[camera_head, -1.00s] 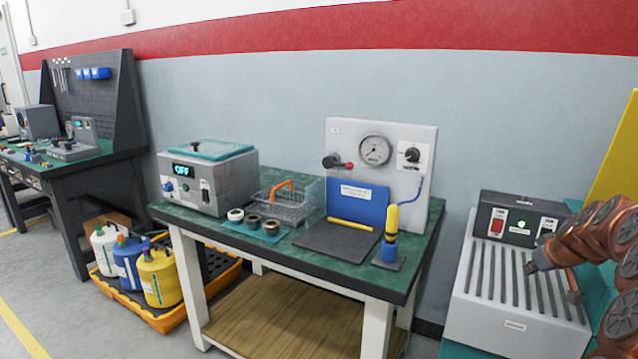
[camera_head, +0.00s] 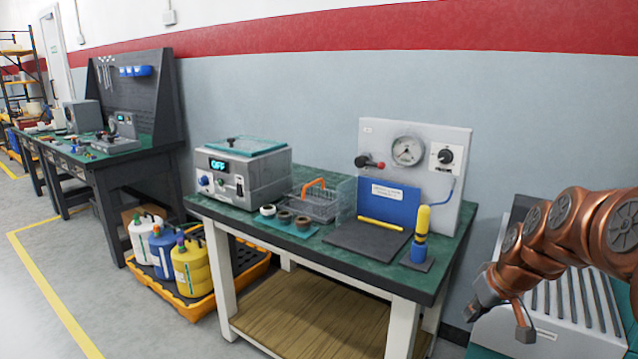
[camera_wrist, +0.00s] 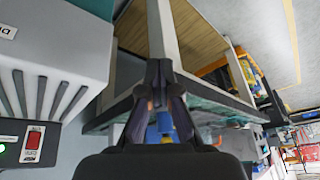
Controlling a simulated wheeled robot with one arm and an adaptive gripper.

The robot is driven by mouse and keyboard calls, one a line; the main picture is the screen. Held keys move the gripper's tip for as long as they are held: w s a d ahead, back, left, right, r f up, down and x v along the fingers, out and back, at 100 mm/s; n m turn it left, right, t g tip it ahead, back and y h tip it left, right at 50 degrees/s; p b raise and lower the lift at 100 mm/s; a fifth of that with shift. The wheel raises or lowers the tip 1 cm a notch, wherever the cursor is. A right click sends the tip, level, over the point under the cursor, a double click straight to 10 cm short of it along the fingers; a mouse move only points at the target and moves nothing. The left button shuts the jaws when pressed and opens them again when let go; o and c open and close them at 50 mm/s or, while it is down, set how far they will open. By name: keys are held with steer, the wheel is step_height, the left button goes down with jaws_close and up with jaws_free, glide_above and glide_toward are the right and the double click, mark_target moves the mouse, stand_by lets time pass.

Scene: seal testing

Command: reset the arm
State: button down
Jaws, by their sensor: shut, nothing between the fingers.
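My copper-coloured arm reaches in from the right edge of the head view. My gripper (camera_head: 502,317) hangs in the air at its end, right of the green-topped table (camera_head: 345,280) and in front of the slotted grey unit (camera_head: 570,318). In the wrist view my gripper (camera_wrist: 158,68) has its dark fingers brought together, with nothing seen between them. The wrist view also shows the slotted unit (camera_wrist: 60,45) at its left, with a red switch and a green light. The arm covers much of the unit in the head view.
The green table holds a bath box reading OFF (camera_head: 240,172), a wire basket (camera_head: 318,205), several rings, a gauge panel (camera_head: 455,165) and a yellow-and-blue bottle (camera_head: 420,235). Jugs stand in an orange tray (camera_head: 205,312) on the floor. Open floor (camera_head: 110,310) lies at left.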

steer(key=s+a+f+g, duration=0.2)
steer(key=s+a+g, duration=0.2)
steer(key=s+a, duration=0.95)
steer(key=s+a+f+m+g+h, duration=0.1)
steer(key=s+g, duration=0.1)
steer(key=s, duration=0.7)
steer(key=s+a+f+g, duration=0.1)
steer(key=s+f, duration=0.1)
steer(key=s, duration=0.6)
step_height(320, 180, up, 20)
steer(key=s+p, duration=0.1)
steer(key=p, duration=1.7)
steer(key=shift+t+p, duration=0.35)
steer(key=shift+t, duration=0.05)
